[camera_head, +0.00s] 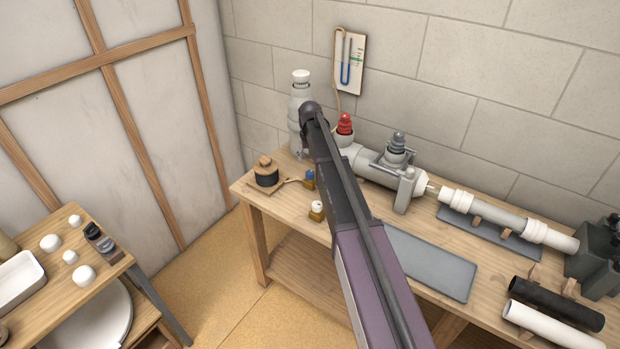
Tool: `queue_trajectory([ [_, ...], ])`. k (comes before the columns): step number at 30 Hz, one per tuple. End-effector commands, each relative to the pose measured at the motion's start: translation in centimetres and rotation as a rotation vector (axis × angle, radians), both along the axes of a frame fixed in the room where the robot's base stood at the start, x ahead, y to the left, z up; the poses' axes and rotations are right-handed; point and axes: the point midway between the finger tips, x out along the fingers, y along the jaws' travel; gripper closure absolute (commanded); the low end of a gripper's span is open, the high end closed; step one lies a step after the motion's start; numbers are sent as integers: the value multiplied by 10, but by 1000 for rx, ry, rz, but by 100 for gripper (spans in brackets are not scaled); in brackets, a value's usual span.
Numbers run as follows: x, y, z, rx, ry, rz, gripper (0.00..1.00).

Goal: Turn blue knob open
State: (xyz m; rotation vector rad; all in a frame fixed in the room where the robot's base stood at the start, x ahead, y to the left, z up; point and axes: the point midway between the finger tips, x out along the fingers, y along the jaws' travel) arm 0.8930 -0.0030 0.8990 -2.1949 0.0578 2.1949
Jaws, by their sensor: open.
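A small blue knob (309,174) sits on a small brass-coloured fitting on the wooden workbench, just left of my arm. It is too small in the picture to tell which way it is turned. A thin light hose runs from its left side towards a black round part with a wooden top (266,174). My dark and purple arm crosses the middle of the view and hides part of the bench right of the knob. I cannot make out my gripper's fingers, and no contact with the knob shows.
A white-knobbed brass fitting (317,209) stands close in front. Behind are a red knob (345,124), a grey bottle-shaped vessel (299,88) and a grey valve assembly (398,160). A grey mat (432,262) lies bare. A side table (62,247) stands lower left.

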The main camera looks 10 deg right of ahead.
Motion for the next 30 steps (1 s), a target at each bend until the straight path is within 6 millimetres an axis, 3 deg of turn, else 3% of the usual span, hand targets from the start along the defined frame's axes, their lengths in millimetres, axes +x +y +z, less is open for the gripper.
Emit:
queue_trajectory([
  [18,0,0,-50,0,0,0,15],
  [30,0,0,-69,0,0,0,15],
])
